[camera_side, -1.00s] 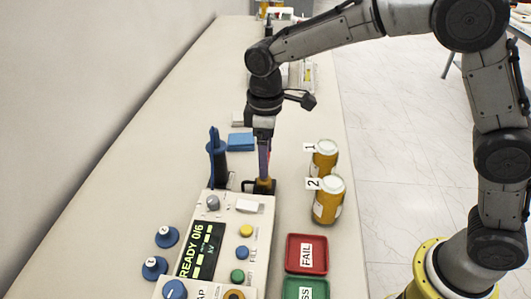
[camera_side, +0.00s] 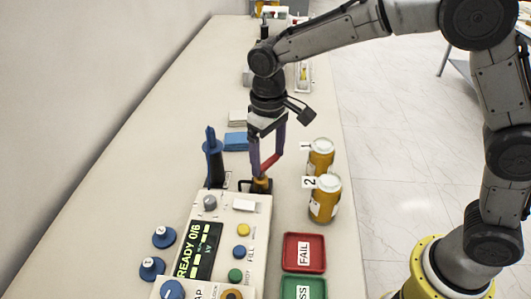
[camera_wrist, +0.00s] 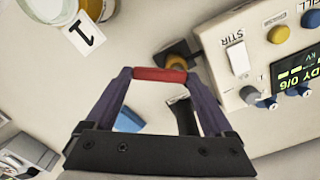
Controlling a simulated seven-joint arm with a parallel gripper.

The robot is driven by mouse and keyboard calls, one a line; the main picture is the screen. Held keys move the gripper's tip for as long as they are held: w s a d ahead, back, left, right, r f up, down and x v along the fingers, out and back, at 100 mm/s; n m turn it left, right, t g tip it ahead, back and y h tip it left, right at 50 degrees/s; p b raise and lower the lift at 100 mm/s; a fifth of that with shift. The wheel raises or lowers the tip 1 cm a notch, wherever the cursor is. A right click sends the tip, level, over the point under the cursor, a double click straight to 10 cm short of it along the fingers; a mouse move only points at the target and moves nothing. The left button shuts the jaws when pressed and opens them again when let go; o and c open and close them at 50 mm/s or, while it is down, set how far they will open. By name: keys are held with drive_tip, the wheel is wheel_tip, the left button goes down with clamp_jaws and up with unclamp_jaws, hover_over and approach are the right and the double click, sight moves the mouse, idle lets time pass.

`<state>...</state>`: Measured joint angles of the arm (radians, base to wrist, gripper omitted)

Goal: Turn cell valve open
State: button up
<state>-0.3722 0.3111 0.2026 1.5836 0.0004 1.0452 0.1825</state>
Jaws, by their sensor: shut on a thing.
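The cell valve seems to be the small fitting at the far end of the tester, with a yellow-orange body (camera_side: 261,184) in a black mount and a red bar handle (camera_side: 268,165). My gripper (camera_side: 266,171) reaches down over it. In the wrist view, the red bar (camera_wrist: 160,74) spans between the two purple fingertips of my gripper (camera_wrist: 160,76), which are shut on its ends. The yellow-orange body (camera_wrist: 175,62) shows just beyond the bar. The valve's markings are not readable, so I cannot tell its open or closed position.
The white tester (camera_side: 222,222) reads "READY 0/6". A blue upright tool (camera_side: 213,160) stands close left of the valve. Two amber jars, jar 1 (camera_side: 320,158) and jar 2 (camera_side: 325,200), stand to the right. A red FAIL tray (camera_side: 304,252) and green tray (camera_side: 303,288) lie in front.

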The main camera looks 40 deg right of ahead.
drive_tip(key=m, duration=0.2)
drive_tip(key=s+m, duration=0.1)
drive_tip(key=m, duration=0.2)
drive_tip(key=shift+s+m, duration=0.1)
drive_tip(key=shift+m, duration=0.2)
drive_tip(key=m, duration=0.3)
drive_tip(key=s+m, duration=0.1)
drive_tip(key=m, duration=0.1)
drive_tip(key=shift+a+r, duration=0.1)
drive_tip(key=shift+a, duration=0.25)
drive_tip(key=shift+m, duration=0.4)
drive_tip(key=o, duration=1.1)
wheel_tip(320, 180, up, 14)
drive_tip(key=shift+f, duration=0.1)
